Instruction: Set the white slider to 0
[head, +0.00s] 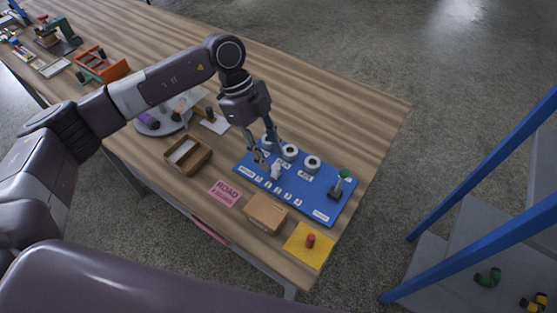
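A blue panel (322,196) lies on the wooden table near its right end. A small white knob, which looks like the white slider (276,171), stands on the left part of the panel, above a row of small white labels. I cannot read the labels at this size. My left gripper (269,161) points down over the panel, just up and left of the white slider. Its fingers look apart, with nothing visible between them. Whether a finger touches the slider is unclear. My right gripper is not in view.
The panel also holds several white round dials (312,163) and a green-topped lever (344,174). Nearby are an open wooden box (188,155), a pink sign (225,193), a cardboard box (266,213) and a yellow plate with a red button (310,241). Blue rails stand right.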

